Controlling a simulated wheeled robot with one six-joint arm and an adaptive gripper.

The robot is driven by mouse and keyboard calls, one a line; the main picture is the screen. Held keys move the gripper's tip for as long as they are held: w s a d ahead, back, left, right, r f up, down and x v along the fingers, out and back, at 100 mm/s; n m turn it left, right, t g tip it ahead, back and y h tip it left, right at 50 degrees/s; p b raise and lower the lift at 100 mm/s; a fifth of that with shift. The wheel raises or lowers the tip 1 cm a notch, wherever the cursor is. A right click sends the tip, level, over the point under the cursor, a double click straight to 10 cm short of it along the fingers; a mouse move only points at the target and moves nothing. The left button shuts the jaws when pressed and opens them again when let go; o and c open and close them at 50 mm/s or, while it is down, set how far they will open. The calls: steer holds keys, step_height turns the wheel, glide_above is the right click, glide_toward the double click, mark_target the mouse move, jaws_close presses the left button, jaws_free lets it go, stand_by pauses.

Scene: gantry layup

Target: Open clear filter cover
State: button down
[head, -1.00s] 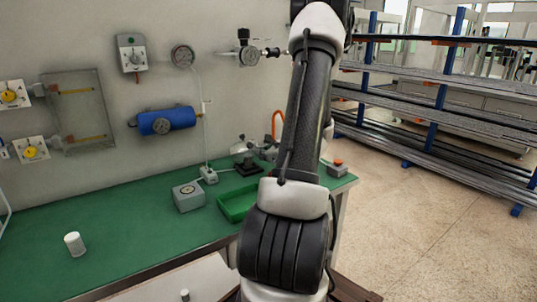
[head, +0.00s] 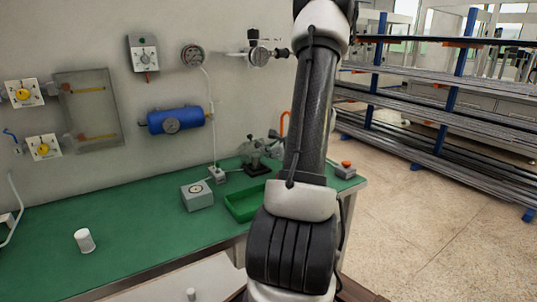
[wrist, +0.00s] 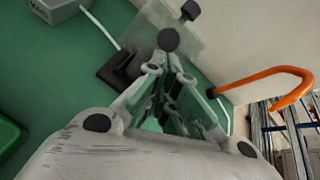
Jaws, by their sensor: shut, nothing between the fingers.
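A see-through rectangular cover (head: 88,108) is on the wall at the left in the head view, with two yellow-orange bars showing behind it. In the wrist view, a translucent plate (wrist: 188,40) with dark round knobs stands beside a black block on the green bench. I cannot tell whether this plate is the filter cover. My gripper (wrist: 167,75) points toward this plate, its fingers shut and empty. One dark knob (wrist: 168,39) appears just beyond the fingertips; contact cannot be told. The head view does not show my gripper.
The green bench (head: 140,232) carries a white cylinder (head: 85,240), a grey box (head: 197,195) and a green tray (head: 242,206). A blue cylinder (head: 175,119) and gauges are on the wall. An orange hoop (wrist: 262,72) is right of my gripper. Racks (head: 440,110) stand at right.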

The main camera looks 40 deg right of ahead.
steer(key=w+r, duration=0.1)
steer(key=w, duration=0.2)
steer(key=w+d+r+g, duration=0.1)
steer(key=w+r, duration=0.1)
steer(key=w, duration=0.1)
steer(key=w+d+r+g, duration=0.1)
steer(key=w+r, duration=0.1)
steer(key=w, duration=0.1)
steer(key=shift+w+d+r+y, duration=0.1)
steer(key=shift+w+r+y, duration=0.05)
steer(key=shift+y, duration=0.15)
steer(key=shift+w+d, duration=0.2)
steer(key=shift+w, duration=0.55)
steer(key=shift+w+d, duration=0.15)
steer(key=shift+w, duration=0.6)
